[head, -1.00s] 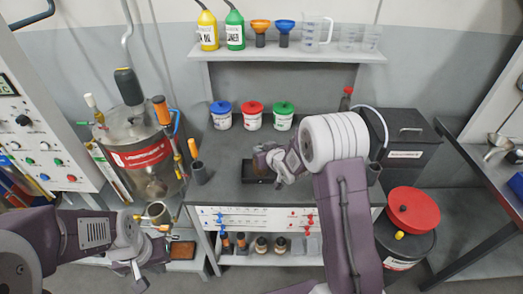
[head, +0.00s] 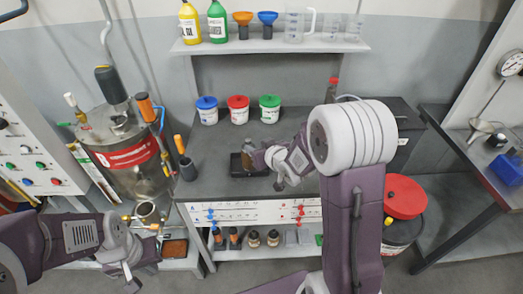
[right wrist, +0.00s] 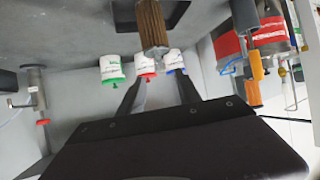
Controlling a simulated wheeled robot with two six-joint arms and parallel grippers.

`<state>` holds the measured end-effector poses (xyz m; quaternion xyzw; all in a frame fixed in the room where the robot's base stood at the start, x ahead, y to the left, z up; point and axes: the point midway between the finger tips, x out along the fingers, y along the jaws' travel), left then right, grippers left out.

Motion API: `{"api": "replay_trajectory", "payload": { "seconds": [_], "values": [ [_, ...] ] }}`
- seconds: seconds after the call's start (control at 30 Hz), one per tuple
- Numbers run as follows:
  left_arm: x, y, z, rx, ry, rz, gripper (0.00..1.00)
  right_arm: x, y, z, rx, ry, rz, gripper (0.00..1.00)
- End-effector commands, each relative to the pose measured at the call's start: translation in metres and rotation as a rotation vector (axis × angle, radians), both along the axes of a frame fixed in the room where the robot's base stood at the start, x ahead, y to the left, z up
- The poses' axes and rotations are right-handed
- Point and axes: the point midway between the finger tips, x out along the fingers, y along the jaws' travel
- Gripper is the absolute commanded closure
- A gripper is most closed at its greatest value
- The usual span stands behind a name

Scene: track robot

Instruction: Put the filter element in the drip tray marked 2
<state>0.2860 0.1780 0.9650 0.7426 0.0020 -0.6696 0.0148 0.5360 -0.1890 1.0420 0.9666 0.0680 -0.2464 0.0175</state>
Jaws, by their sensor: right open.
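The filter element (right wrist: 152,22) is a brown pleated cylinder, upside down in the right wrist view. It stands at a dark, shallow tray (right wrist: 185,12) on the bench. The tray also shows in the head view (head: 235,170), partly hidden by my right arm; I can read no number on it. My right gripper (right wrist: 158,82) is open and empty, its two fingers pointing toward the filter element, which appears just beyond the fingertips. In the head view my right gripper (head: 264,158) is close beside the tray. My left gripper (head: 132,278) hangs low at the left, its jaws unclear.
Blue (head: 207,110), red (head: 238,109) and green-lidded tubs (head: 269,108) stand behind on the bench. A shelf above holds bottles, funnels and jugs. A steel tank (head: 125,155) stands left, a red-topped drum (head: 404,197) right.

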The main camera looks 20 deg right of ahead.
Motion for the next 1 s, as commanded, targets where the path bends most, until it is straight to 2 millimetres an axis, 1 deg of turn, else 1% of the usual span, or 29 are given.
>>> {"api": "replay_trajectory", "payload": {
  "seconds": [0.03,0.1,0.2,0.37,0.43,0.47,0.53,0.57,0.6,0.67,0.7,0.8,0.9,1.0],
  "values": [
    [0.000,0.000,0.000,0.000,0.000,0.000,1.00,-0.010,-0.002,0.007,-0.001,-0.003,-0.002,0.60],
    [0.000,0.000,0.000,0.000,0.000,0.000,1.00,-0.021,-0.004,0.013,0.000,-0.001,-0.002,0.60],
    [0.000,0.000,0.001,0.000,0.000,0.000,1.00,-0.032,-0.005,0.019,0.000,-0.001,-0.001,0.60],
    [0.000,0.000,0.001,0.000,0.000,0.000,1.00,-0.037,-0.006,0.021,0.000,0.000,-0.001,0.60],
    [0.000,0.000,0.001,0.000,0.000,0.000,1.00,-0.040,-0.006,0.017,-0.006,0.021,-0.008,0.60],
    [0.000,0.000,0.001,0.000,0.000,0.000,1.00,-0.044,-0.008,0.012,-0.013,0.051,-0.019,0.60],
    [0.000,0.000,0.001,0.000,0.000,0.000,1.00,-0.066,-0.013,-0.010,-0.041,0.183,-0.063,0.60],
    [0.000,0.000,0.001,0.000,0.000,0.000,1.00,-0.080,-0.015,-0.021,-0.052,0.260,-0.084,0.60],
    [0.000,0.000,0.001,0.000,0.000,0.000,1.00,-0.103,-0.016,-0.036,-0.064,0.372,-0.110,0.60],
    [0.000,0.000,0.001,0.000,0.000,0.000,1.00,-0.140,-0.014,-0.054,-0.071,0.537,-0.136,0.60],
    [0.000,0.000,0.001,0.000,0.000,0.000,1.00,-0.165,-0.011,-0.063,-0.069,0.641,-0.146,0.60],
    [0.000,0.000,0.001,0.000,0.000,0.000,1.00,-0.217,0.001,-0.073,-0.054,0.844,-0.148,0.60],
    [0.000,0.000,0.001,0.000,0.000,0.000,1.00,-0.245,0.009,-0.076,-0.041,0.949,-0.142,0.60],
    [0.000,0.000,0.001,0.000,0.000,0.000,1.00,-0.251,0.011,-0.076,-0.037,0.972,-0.140,0.60]
  ]
}}
